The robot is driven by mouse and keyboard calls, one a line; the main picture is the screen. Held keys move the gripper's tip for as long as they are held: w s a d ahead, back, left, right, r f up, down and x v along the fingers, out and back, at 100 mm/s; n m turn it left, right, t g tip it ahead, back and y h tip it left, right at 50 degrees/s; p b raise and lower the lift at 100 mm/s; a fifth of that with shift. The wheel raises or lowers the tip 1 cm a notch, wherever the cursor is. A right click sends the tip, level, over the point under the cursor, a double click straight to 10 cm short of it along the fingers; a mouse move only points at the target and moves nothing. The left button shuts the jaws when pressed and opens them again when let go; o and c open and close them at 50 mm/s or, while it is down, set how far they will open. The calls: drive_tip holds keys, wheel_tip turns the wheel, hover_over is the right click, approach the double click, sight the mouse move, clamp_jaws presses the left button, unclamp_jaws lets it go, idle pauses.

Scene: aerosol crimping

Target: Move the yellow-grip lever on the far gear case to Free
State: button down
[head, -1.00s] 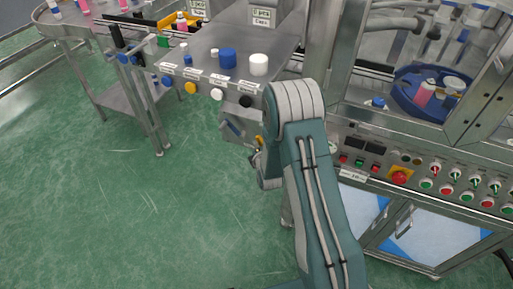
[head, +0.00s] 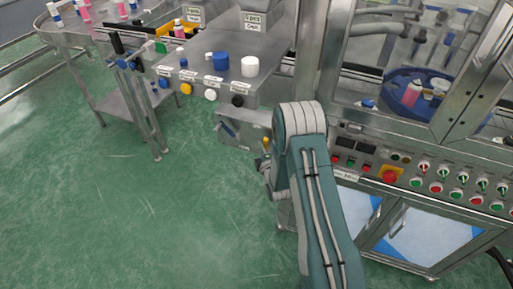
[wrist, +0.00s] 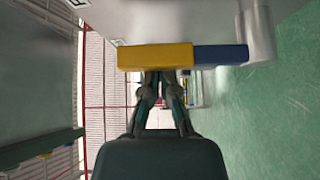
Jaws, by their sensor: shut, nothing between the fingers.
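The gear case (head: 243,133) is a grey metal box below the bench with the caps. In the head view its yellow-grip lever (head: 266,145) shows as a small yellow spot beside my arm, and a blue-grip lever (head: 227,129) is to its left. In the wrist view the yellow grip (wrist: 155,57) lies crosswise at my fingertips, with the blue grip (wrist: 221,54) to its right. My gripper (wrist: 160,76) is shut and empty, its tips at the yellow grip's lower edge. I cannot tell whether they touch.
The bench (head: 205,93) with blue and white caps and coloured knobs overhangs the gear case. The machine's control panel (head: 425,170), with a red stop button, stands to the right of my arm. Green floor (head: 130,215) is open at left.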

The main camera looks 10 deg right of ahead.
drive_tip(key=d, duration=0.1)
drive_tip(key=s+d, duration=0.1)
drive_tip(key=s+d+m, duration=0.1)
drive_tip(key=shift+s+f+t, duration=0.1)
drive_tip(key=shift+f+t, duration=0.15)
drive_tip(key=shift+t, duration=0.05)
drive_tip(key=shift+s+d+f, duration=0.1)
drive_tip(key=shift+f, duration=0.05)
idle(0.6)
